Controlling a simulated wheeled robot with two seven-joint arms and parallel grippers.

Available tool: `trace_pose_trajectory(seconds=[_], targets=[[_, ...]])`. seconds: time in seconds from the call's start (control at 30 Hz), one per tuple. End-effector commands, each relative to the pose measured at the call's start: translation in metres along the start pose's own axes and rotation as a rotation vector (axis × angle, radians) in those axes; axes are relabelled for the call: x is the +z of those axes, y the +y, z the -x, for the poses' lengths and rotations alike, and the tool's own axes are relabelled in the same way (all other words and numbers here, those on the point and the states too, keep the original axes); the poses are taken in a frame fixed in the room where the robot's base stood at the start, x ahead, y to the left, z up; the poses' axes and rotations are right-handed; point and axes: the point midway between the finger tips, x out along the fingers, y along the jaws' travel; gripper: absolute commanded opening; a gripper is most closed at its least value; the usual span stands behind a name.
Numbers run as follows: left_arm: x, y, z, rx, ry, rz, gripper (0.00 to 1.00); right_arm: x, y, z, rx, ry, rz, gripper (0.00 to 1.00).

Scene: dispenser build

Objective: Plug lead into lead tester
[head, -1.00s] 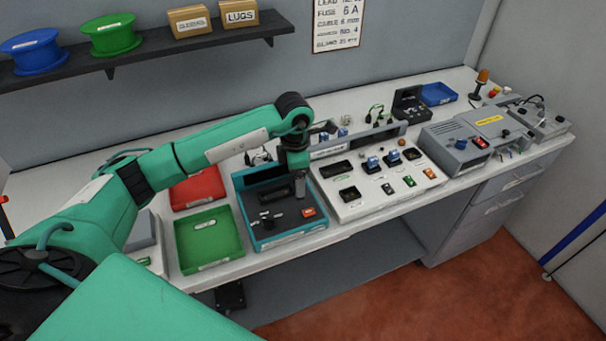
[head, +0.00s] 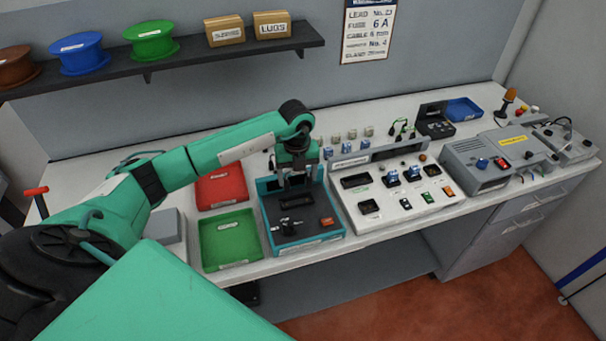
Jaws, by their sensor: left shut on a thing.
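My left gripper (head: 296,178) points down over the rear part of a teal-framed unit with a dark face (head: 310,231). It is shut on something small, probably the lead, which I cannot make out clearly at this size. The teal unit, which may be the lead tester, has a dark recess, a small black part (head: 287,225) and an orange-red switch (head: 327,222). I cannot tell whether the held thing touches the unit. My right gripper is not in view.
Left of the unit are a green tray (head: 230,240) and a red tray (head: 221,189). Right of it is a white panel (head: 385,212) with blue parts and switches, then a grey box (head: 478,166) with a red switch. A shelf (head: 170,62) hangs above.

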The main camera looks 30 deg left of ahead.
Motion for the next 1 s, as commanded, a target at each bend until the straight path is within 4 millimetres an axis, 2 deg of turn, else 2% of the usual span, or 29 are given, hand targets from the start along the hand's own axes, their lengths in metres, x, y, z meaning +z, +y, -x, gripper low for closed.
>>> trace_pose_trajectory(seconds=[0.13, 0.33, 0.8, 1.0], targets=[[0.003, 0.003, 0.000, 0.002, -0.001, 0.087, 0.50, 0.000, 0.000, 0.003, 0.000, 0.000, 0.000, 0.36], [0.003, 0.004, -0.006, 0.002, -0.001, 0.108, 0.50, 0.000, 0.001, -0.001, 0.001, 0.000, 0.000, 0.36], [0.003, 0.004, -0.042, 0.002, -0.001, 0.105, 0.50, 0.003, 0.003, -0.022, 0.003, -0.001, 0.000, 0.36], [0.003, 0.004, -0.047, 0.002, -0.001, 0.105, 0.50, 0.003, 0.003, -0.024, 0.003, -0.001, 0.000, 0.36]])
